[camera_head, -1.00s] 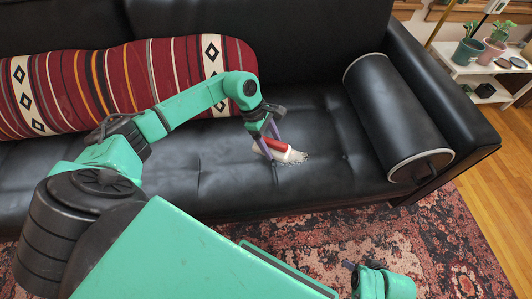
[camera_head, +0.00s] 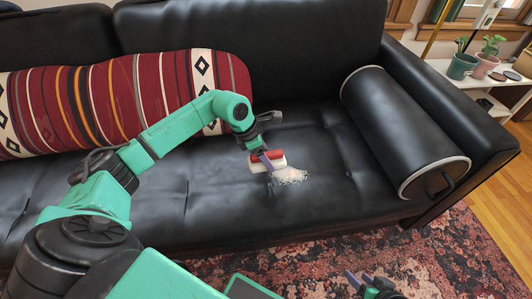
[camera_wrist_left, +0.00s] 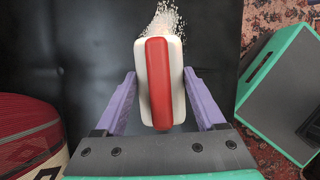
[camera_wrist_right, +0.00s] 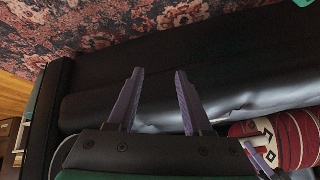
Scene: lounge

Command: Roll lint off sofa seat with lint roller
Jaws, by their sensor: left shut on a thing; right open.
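A lint roller (camera_head: 262,166) with a red handle and white roller is on the black sofa seat (camera_head: 230,185). My left gripper (camera_head: 268,160) is shut on it, its purple fingers on either side; the left wrist view shows the roller (camera_wrist_left: 157,85) between the fingers (camera_wrist_left: 158,100). A patch of white lint (camera_head: 290,175) lies on the seat just right of the roller; it also shows at the roller's far end in the left wrist view (camera_wrist_left: 165,20). My right gripper (camera_head: 372,284) is open and empty above the rug, in front of the sofa; its fingers (camera_wrist_right: 158,100) are apart.
A striped red bolster (camera_head: 130,95) lies along the seat at the left. A black cylindrical bolster (camera_head: 400,130) lies by the right armrest (camera_head: 450,100). A patterned rug (camera_head: 440,255) covers the floor in front. A white shelf (camera_head: 480,80) with potted plants stands at the right.

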